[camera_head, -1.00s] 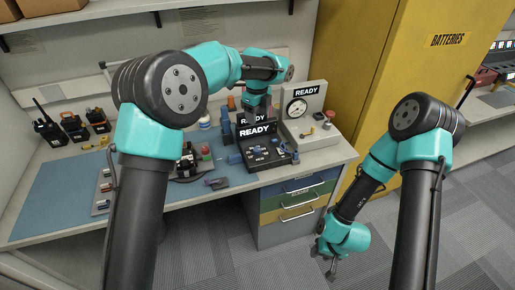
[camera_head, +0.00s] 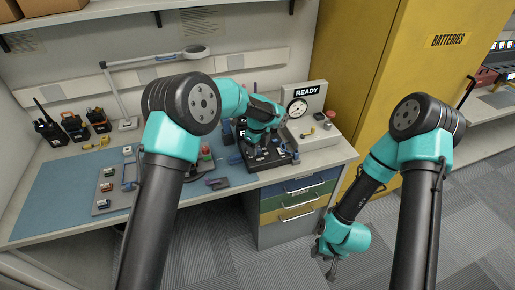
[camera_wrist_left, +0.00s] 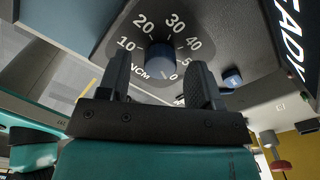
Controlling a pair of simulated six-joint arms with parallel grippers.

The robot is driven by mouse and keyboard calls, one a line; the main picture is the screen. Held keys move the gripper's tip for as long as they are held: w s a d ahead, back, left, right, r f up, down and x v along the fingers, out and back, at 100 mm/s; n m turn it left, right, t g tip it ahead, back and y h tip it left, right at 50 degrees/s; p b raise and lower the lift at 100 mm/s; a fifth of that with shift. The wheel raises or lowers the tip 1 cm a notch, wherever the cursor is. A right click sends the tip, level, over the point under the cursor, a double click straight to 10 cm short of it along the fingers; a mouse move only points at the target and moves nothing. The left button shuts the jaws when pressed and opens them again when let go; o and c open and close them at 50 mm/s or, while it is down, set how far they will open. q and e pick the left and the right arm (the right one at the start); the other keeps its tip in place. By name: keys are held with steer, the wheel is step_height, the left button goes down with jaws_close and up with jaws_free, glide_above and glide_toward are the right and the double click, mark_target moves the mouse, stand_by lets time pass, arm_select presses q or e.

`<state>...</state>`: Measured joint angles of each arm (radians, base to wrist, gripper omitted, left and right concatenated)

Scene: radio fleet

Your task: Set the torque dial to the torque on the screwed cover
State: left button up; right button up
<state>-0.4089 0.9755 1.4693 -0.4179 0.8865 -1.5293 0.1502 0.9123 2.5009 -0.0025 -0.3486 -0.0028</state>
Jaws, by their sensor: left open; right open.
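The torque dial (camera_wrist_left: 160,56) is a dark blue knob in the left wrist view, on a black face marked 10 to 40 and NCM. A pale mark is near its upper edge, but I cannot tell the exact setting. My left gripper (camera_wrist_left: 162,84) is open, with one finger on each side of the knob; I cannot tell whether they touch it. In the head view my left gripper (camera_head: 254,144) is over the black unit (camera_head: 279,161) and hides the dial. My right gripper (camera_head: 331,268) hangs open above the floor. I cannot make out the cover's torque marking.
A second small blue knob (camera_wrist_left: 232,78) is close to the right finger. Radios (camera_head: 73,126) and a grey tray (camera_head: 104,207) are on the left. The blue mat (camera_head: 50,200) has free room.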

arm_select(q)
steer(key=shift+f, duration=0.4)
steer(key=c, duration=0.9)
